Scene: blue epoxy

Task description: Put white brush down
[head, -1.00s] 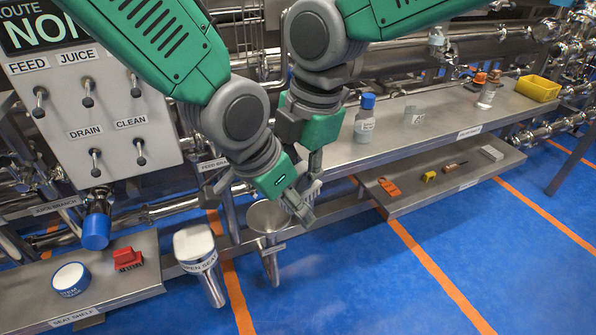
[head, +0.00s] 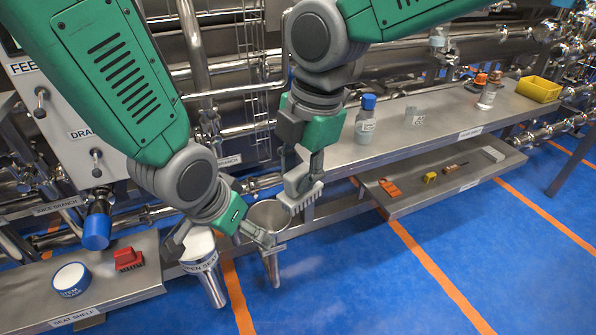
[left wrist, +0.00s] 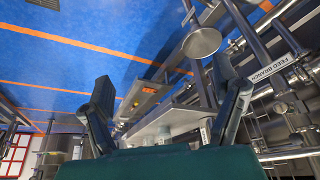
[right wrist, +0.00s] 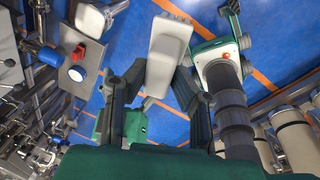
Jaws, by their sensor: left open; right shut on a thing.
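The white brush (head: 306,200) is in my right gripper (head: 301,180), with its row of bristles pointing down, just right of the steel funnel's rim. In the right wrist view the brush (right wrist: 170,45) shows as a long pale block between the fingers (right wrist: 150,88). It hangs in the air, apart from any shelf. My left gripper (head: 264,238) is open and empty in front of the funnel, lower and left of the brush. In the left wrist view its fingers (left wrist: 168,92) are wide apart with nothing between them.
The lower right shelf (head: 420,200) holds small tools; bottles stand on the bench (head: 400,135) above.

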